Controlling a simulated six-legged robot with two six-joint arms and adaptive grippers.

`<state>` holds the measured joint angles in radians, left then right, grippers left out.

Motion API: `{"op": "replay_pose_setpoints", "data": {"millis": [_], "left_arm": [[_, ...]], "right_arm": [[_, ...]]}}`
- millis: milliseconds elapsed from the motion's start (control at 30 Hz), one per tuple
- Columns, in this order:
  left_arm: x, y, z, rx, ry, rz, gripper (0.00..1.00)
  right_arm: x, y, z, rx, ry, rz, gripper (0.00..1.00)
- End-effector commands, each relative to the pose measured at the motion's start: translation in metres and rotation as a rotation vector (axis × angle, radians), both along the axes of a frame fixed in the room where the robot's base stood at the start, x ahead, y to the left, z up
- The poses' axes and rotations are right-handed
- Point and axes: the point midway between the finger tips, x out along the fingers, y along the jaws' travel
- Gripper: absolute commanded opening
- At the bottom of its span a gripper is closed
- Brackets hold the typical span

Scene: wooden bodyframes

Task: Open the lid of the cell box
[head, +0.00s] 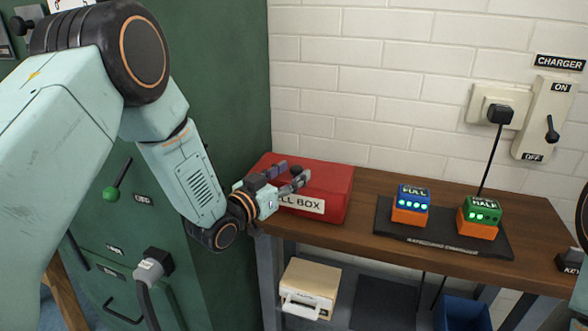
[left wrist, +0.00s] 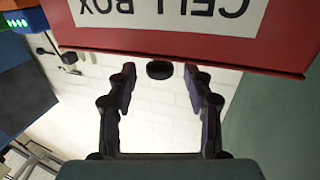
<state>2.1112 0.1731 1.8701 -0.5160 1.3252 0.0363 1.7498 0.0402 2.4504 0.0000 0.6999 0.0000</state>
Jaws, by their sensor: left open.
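The red cell box (head: 335,178) stands at the left end of the wooden bench, against the brick wall. Its lid looks shut, and its white front label is partly hidden by my left gripper (head: 292,173). That gripper is open and empty over the front left part of the box. In the left wrist view the cell box (left wrist: 185,50) shows upside down along the top. A dark round knob (left wrist: 159,70) shows past its edge, between the two spread fingertips. I cannot tell whether a finger touches it. My right gripper is not in view.
A dark charger tray (head: 440,238) on the bench (head: 365,235) holds a blue-topped FULL cell (head: 411,203) and a green-topped HALF cell (head: 480,215). A green cabinet (head: 235,110) stands close on the left. Bench top between box and tray is clear.

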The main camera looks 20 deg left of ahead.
Motion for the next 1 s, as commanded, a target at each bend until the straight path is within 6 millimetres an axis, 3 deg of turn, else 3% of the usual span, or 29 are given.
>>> {"op": "replay_pose_setpoints", "data": {"millis": [200, 567, 1000], "left_arm": [[0.021, -0.006, -0.001, 0.002, 0.002, 0.000, 0.51], [0.027, -0.003, 0.000, 0.000, 0.002, 0.003, 0.51], [0.027, -0.004, 0.000, 0.001, 0.002, 0.002, 0.13]], "right_arm": [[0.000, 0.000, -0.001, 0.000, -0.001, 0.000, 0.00], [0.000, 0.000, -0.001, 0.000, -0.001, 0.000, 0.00], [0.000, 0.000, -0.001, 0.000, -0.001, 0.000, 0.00]]}}
